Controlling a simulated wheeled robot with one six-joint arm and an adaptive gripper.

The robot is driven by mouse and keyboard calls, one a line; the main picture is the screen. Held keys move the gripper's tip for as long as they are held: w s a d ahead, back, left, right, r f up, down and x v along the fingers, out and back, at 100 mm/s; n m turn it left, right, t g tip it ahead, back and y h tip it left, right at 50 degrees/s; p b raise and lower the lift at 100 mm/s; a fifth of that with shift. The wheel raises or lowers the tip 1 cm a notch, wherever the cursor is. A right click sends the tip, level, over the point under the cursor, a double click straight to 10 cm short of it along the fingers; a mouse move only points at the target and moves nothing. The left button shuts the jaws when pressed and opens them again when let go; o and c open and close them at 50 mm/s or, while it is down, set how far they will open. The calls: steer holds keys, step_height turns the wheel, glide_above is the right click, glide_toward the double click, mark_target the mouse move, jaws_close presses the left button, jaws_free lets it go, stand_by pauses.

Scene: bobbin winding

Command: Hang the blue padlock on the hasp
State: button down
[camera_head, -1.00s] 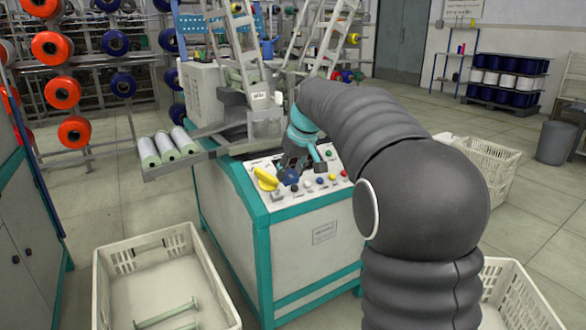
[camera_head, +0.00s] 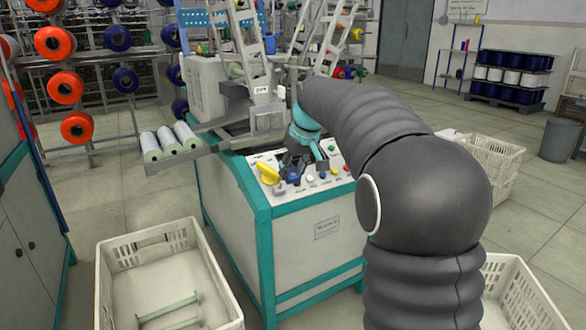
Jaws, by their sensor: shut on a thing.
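The blue padlock (camera_head: 293,179) is a small dark blue shape at my gripper's tips, over the left part of the white control panel. My gripper (camera_head: 290,167) is shut on it, just right of the yellow handle (camera_head: 269,174). The hasp cannot be made out clearly; it may be hidden by the gripper or too small to tell. Whether the padlock touches the panel or any hasp cannot be told.
The control panel (camera_head: 325,182) carries several small coloured buttons right of the gripper. The teal-edged machine cabinet (camera_head: 236,220) stands below. White spools (camera_head: 170,140) lie on a shelf at left. White crates (camera_head: 240,318) stand on the floor at both sides.

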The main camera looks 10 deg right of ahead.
steer(key=shift+b+x, duration=1.25)
steer(key=shift+x, duration=2.85)
steer(key=shift+s+d+f+b, duration=0.15)
steer(key=shift+s+f+b, duration=0.15)
steer(key=shift+s, duration=0.1)
stand_by(0.5)
steer(key=c, duration=0.5)
jaws_free()
steer(key=shift+c, duration=0.2)
steer(key=shift+r, duration=0.1)
steer(key=v, duration=1.2)
